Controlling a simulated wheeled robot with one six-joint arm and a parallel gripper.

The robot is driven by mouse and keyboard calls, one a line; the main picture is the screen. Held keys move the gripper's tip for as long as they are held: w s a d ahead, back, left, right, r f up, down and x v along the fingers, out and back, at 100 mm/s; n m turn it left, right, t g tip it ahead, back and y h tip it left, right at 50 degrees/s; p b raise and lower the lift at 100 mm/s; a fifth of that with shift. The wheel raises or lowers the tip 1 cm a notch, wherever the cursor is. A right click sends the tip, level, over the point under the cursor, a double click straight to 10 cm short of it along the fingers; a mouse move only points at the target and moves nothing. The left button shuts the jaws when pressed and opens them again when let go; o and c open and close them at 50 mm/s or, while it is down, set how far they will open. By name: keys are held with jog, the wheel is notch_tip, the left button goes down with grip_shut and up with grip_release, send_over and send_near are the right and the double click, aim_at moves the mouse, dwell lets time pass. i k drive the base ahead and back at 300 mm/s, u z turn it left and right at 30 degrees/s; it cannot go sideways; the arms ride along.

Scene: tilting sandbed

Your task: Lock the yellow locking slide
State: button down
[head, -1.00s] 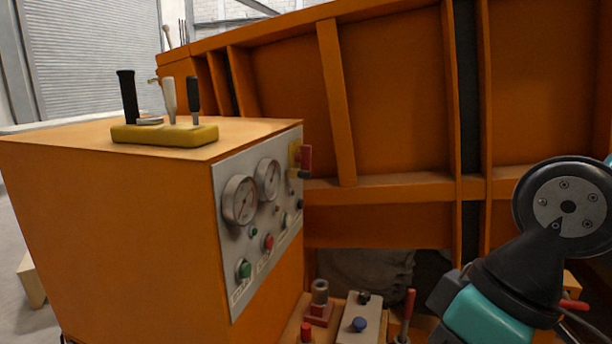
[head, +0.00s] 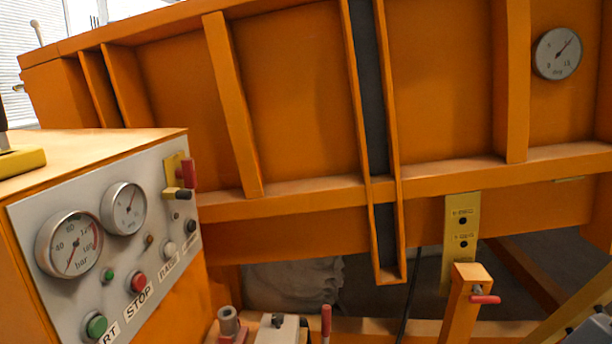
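One is a small yellow bracket (head: 178,172) at the upper right edge of the grey control panel, with a red grip (head: 188,174) and a short black knob (head: 183,195). The other is an upright yellow plate (head: 461,232) with dark holes and small labels, hanging below the orange bed. An orange post (head: 466,305) with a red-handled pin (head: 485,299) stands in front of its lower part. My gripper is not in view.
The grey control panel (head: 72,292) with gauges and buttons fills the lower left. The orange bed wall (head: 300,95) spans the back, with a round gauge (head: 557,53) at right. A red lever (head: 326,322) stands low in the middle. A yellow bar slants at bottom right.

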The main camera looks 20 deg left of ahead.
aim_at(170, 193)
jog(key=z, duration=1)
jog(key=k, duration=1.1)
jog(key=u, duration=2.1)
jog(key=i, duration=0.3)
jog(key=z, duration=0.05)
